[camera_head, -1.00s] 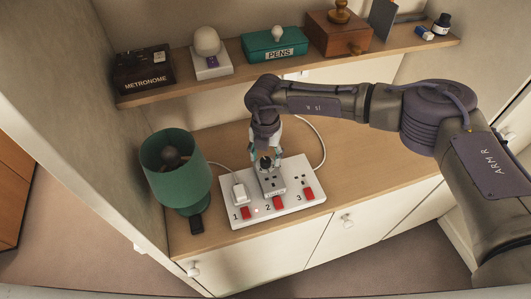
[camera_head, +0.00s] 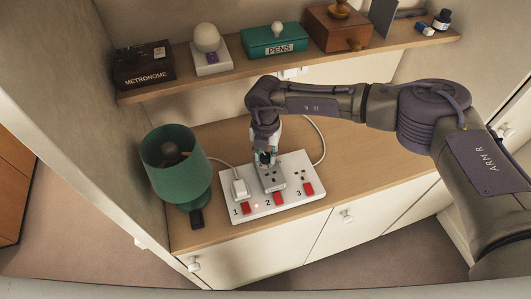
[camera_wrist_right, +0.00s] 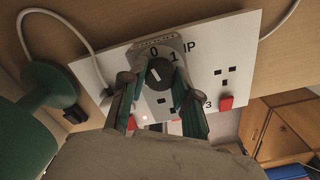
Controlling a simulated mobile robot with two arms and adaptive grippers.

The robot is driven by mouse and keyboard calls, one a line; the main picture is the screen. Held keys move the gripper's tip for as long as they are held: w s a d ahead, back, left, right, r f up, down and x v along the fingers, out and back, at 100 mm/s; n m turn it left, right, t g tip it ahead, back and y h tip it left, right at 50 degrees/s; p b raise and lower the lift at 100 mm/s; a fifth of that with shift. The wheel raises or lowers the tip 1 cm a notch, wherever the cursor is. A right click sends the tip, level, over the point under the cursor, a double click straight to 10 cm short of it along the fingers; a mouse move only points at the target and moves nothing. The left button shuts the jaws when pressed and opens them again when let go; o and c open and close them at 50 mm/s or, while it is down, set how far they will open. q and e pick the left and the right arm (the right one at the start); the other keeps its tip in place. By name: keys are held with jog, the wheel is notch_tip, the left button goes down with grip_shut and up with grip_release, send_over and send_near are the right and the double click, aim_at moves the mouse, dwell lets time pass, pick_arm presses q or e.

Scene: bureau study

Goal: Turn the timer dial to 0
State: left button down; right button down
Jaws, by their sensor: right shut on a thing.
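The timer is a small grey box (camera_head: 271,179) on the middle socket of the white power strip (camera_head: 290,200). Its black dial (camera_wrist_right: 160,74) shows in the right wrist view, with a short white mark on its face and the figures 0 and 1 printed just above it. I cannot tell exactly which figure the mark points at. My right gripper (camera_head: 264,158) reaches down onto the timer from above and behind. In the wrist view its two green-grey fingers (camera_wrist_right: 157,88) are shut on the dial, one on each side. My left gripper is not in view.
A white plug (camera_head: 240,190) fills the left socket. Red switches (camera_head: 308,189) line the strip's front. A green lamp (camera_head: 175,165) stands close on the left. A shelf (camera_head: 220,76) with a metronome box (camera_head: 144,66) and pens box (camera_head: 275,42) runs behind. The desk (camera_head: 370,160) is clear at right.

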jog(key=shift+b, duration=0.3)
jog(key=shift+f+n+b, duration=0.15)
jog(key=shift+n+b, duration=0.45)
jog(key=shift+b, duration=0.1)
jog(key=n+b, duration=1.2)
jog(key=b, duration=0.3)
jog(key=shift+f+b, duration=0.1)
jog(key=shift+b, duration=0.3)
jog(key=shift+n+b, duration=0.75)
jog(key=shift+n, duration=0.25)
jog(key=n+b, duration=0.2)
jog(key=n, duration=0.1)
jog(key=shift+n, duration=0.3)
jog(key=n+b, duration=0.1)
jog(key=n, duration=0.1)
jog(key=n+b, duration=0.1)
jog(key=n, duration=0.1)
jog(key=shift+r+n, duration=0.2)
jog(key=shift+n, duration=0.1)
jog(key=n+b, duration=0.1)
jog(key=n, duration=0.8)
jog(key=shift+n, duration=0.4)
